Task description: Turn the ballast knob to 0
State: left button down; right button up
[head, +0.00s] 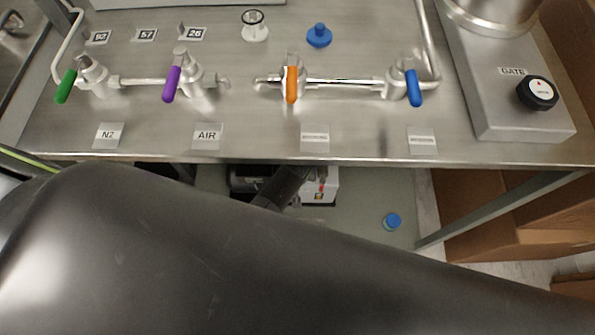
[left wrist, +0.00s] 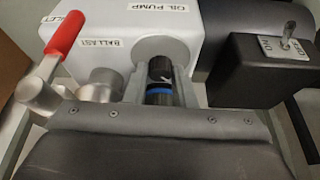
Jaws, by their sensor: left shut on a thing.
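The ballast knob (left wrist: 160,68) is black with a white mark on its face. It sticks out of a round grey collar on the white oil pump (left wrist: 215,20) in the left wrist view. My left gripper (left wrist: 160,88) is shut on the knob, with one grey finger on each side. A blue band shows between the fingers. The number that the mark points to cannot be read. A BALLAST label (left wrist: 88,47) is on the pump, left of the knob. In the head view, part of the white pump (head: 321,189) shows below the bench, mostly hidden behind my arm.
A red-handled valve (left wrist: 62,42) stands close left of my left gripper. A black box with an ON/OFF switch (left wrist: 285,45) is to its right. The steel bench (head: 250,140) with several coloured valves is above the pump. A blue-capped item (head: 392,221) is on the lower surface.

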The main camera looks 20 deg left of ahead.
jog(key=shift+s, duration=0.15)
pick_arm(q)
jog(key=c, duration=1.2)
grip_release()
jog(key=shift+r, duration=0.1)
pick_arm(e)
jog(key=shift+r, duration=0.1)
